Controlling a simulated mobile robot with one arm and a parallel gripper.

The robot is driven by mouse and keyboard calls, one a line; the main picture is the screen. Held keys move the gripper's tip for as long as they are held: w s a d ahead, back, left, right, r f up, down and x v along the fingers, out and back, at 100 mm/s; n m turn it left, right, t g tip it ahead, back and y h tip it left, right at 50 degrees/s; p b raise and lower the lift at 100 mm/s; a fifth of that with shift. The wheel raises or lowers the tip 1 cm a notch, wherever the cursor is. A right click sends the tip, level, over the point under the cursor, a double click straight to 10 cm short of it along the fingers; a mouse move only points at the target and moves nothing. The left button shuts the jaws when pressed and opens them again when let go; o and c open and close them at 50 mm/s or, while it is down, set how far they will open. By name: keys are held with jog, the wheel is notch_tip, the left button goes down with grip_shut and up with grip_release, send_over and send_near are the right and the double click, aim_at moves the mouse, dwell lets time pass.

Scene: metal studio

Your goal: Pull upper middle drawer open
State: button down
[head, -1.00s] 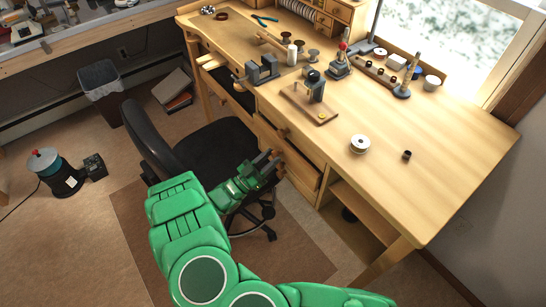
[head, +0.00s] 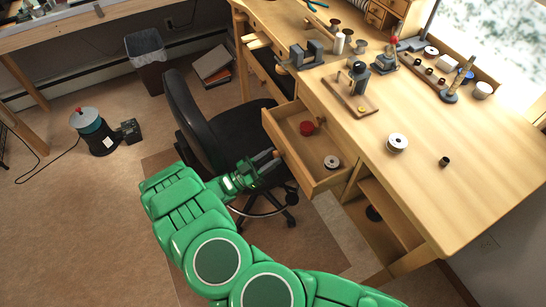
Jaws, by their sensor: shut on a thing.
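A wooden drawer (head: 316,152) in the desk's front is pulled well out, in the middle of the head view. Its inside shows a red round object (head: 306,128) and a pale spool (head: 331,162). My gripper (head: 272,158) is at the outer face of this drawer, shut at its handle. The handle is mostly hidden by the fingers. The wooden desk (head: 425,165) stands to the right of the drawer.
A black office chair (head: 185,115) stands just left of the drawer and behind my gripper. A spool (head: 397,143) and a small dark cylinder (head: 445,161) lie on the desktop. An open compartment (head: 385,215) is at lower right. Carpet (head: 90,220) at left is clear.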

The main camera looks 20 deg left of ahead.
jog(key=c, duration=0.8)
grip_release()
jog(key=shift+o, duration=0.2)
jog(key=shift+w, duration=0.1)
